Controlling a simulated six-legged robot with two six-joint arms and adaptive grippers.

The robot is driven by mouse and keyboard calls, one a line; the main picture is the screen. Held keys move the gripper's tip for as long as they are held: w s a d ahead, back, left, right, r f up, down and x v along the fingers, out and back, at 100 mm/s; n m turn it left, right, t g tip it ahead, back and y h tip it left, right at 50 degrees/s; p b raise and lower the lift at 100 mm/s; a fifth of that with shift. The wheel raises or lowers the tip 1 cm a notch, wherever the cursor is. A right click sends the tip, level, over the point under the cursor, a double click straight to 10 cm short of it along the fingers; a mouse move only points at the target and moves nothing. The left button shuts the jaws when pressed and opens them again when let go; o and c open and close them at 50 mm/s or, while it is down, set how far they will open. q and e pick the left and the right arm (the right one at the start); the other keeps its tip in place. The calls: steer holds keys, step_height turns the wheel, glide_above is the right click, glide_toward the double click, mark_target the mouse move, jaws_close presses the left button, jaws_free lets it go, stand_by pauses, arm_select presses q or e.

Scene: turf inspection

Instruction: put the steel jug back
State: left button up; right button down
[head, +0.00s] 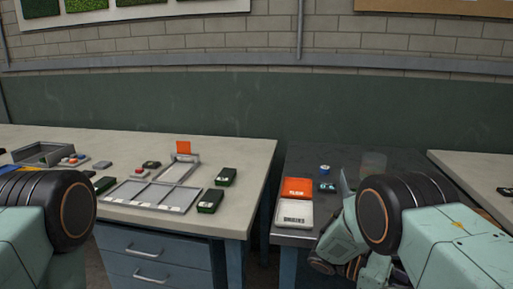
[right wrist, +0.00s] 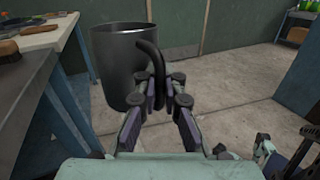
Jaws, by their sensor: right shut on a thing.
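The steel jug (right wrist: 118,68) is a dark grey, open-topped cylinder in the right wrist view, with a dark curved handle (right wrist: 153,58). My right gripper (right wrist: 160,90) is shut on the handle. The jug looks upright and hangs clear of the floor, beside a bench. I cannot make out the jug in the head view. My left arm enters at the lower left there, but its gripper is out of the picture.
A dark bench (head: 293,236) holds an orange item (head: 297,187), a white device (head: 294,213), a small blue-topped can (head: 325,169) and a see-through vessel (head: 373,164). A pale bench (head: 115,219) holds a grey frame (head: 150,195) and green-black boxes. Open floor (right wrist: 215,95) lies beyond my right gripper.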

steer(key=s+a+f+m+g+y, duration=0.4)
steer(key=s+a+m+g+y, duration=0.2)
steer(key=s+a+m+y, duration=0.4)
steer(key=s+a+r+m+t+y, duration=0.15)
steer(key=a+m+y, duration=0.25)
steer(key=y, duration=0.4)
steer(key=a+m+t+y, duration=0.2)
steer(key=a+m+y, duration=0.25)
steer(key=y, duration=0.35)
steer(key=w+a+r+m+t+y, duration=0.1)
steer(key=w+r+m+t+y, duration=0.2)
steer(key=m+t, duration=0.55)
steer(key=w+a+r+m+t+y, duration=0.15)
steer(key=w+m+t, duration=0.4)
steer(key=t, duration=0.65)
steer(key=w+d+f+m+t+h+b, duration=0.1)
steer(key=w+d+f+m+t+b, duration=0.1)
steer(key=f+b, duration=0.5)
steer(key=shift+w+d+f+m+t, duration=0.35)
steer(key=shift+d+f+m+t, duration=0.2)
steer(key=shift+t, duration=0.65)
steer(key=shift+d+r+h, duration=0.1)
steer(key=shift+d+h, duration=0.1)
steer(key=shift+h, duration=0.05)
